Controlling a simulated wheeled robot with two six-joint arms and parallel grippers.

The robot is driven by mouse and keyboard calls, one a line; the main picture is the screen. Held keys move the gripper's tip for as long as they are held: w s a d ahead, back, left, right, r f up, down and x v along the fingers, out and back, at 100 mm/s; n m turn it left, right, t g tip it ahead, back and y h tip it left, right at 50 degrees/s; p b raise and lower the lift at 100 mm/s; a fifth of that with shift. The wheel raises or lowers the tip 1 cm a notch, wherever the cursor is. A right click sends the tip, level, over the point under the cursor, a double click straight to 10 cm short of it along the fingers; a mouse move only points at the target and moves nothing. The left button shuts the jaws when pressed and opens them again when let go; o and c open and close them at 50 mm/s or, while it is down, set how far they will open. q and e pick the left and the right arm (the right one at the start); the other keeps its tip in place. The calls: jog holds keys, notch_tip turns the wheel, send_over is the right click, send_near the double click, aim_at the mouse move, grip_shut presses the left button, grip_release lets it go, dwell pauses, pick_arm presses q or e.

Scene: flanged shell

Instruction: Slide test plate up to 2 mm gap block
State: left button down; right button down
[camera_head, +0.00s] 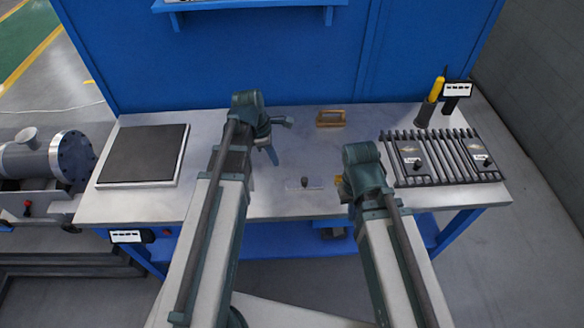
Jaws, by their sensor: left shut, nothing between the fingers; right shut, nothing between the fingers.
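A small pale plate with a dark knob (304,184) lies flat on the bench near its front middle; I take it for the test plate, but no marking is readable. A small yellow piece (338,181) shows just right of it, partly behind my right arm; I cannot tell whether it is the 2 mm gap block or whether it touches the plate. My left gripper (271,156) is shut and empty, above the bench, behind and left of the plate. My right gripper is hidden behind its own wrist, right of the plate.
A black square slab (142,155) lies at the left. A brass-coloured box (331,118) stands at the back middle. A ribbed rack (450,144) at the right carries two dark knobbed plates (410,160). A yellow-handled tool (436,90) stands in a holder behind it. A blue panel rises behind the bench.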

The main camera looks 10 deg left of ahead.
aim_at(310, 182)
pick_arm(q)
jog(key=b+x, duration=1)
jog(key=shift+s+f, duration=0.1)
jog(key=shift+f, duration=0.1)
jog(key=d, duration=0.1)
jog(key=w+d, duration=0.1)
jog(key=d, duration=0.1)
jog(key=shift+r, duration=0.2)
jog(key=shift+d, duration=0.55)
jog(key=shift+w, duration=0.1)
jog(key=d, duration=0.2)
jog(key=w+d, duration=0.1)
jog(key=d, duration=0.1)
jog(key=shift+w, duration=0.1)
